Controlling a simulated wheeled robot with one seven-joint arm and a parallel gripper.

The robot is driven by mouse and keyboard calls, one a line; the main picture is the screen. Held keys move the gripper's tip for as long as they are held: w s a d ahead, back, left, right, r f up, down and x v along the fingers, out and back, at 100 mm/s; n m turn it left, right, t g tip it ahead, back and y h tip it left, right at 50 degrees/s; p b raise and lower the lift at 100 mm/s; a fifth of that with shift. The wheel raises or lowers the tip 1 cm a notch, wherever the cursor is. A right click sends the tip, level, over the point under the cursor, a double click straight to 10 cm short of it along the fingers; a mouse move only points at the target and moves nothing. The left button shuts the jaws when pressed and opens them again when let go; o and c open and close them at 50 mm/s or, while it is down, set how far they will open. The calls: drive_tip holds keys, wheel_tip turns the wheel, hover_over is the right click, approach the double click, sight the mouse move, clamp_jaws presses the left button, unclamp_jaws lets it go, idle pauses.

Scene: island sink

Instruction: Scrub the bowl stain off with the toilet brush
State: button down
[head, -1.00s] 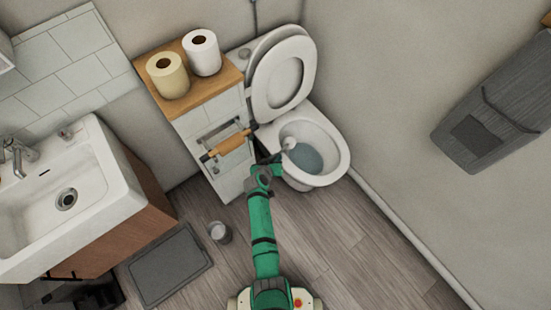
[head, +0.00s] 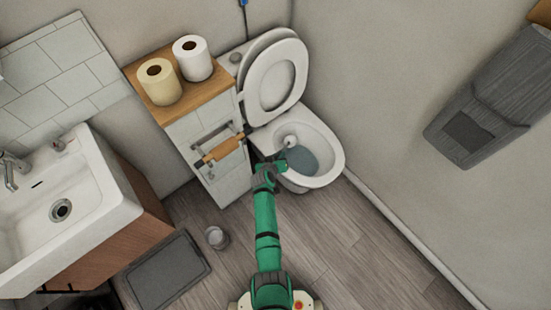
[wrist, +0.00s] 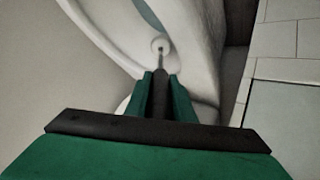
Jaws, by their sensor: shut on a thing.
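The toilet bowl (head: 327,157) stands open with its seat and lid raised, and grey-blue water (head: 303,161) shows inside. My gripper (head: 281,163) is over the near left rim, shut on the handle of the toilet brush. The white brush head (head: 290,142) is inside the bowl at its back left wall; whether it touches is unclear. In the wrist view my gripper (wrist: 160,95) holds the dark brush handle (wrist: 160,68), with the white brush head (wrist: 160,44) beyond it against the bowl. I cannot make out a stain.
A cabinet (head: 207,130) with toilet rolls on top and a roll holder (head: 223,148) stands close left of the toilet. A small grey cup-like holder (head: 217,237) is on the floor. A sink (head: 75,205) is at left, a bin-like wall unit (head: 480,110) at right.

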drive_tip(key=shift+w+d, duration=0.35)
drive_tip(key=s+d+r, duration=0.2)
drive_tip(key=s+r, duration=0.1)
drive_tip(key=r, duration=0.2)
drive_tip(key=shift+d+r, duration=0.25)
drive_tip(key=shift+r, duration=0.15)
idle(0.3)
drive_tip(key=shift+s, duration=0.2)
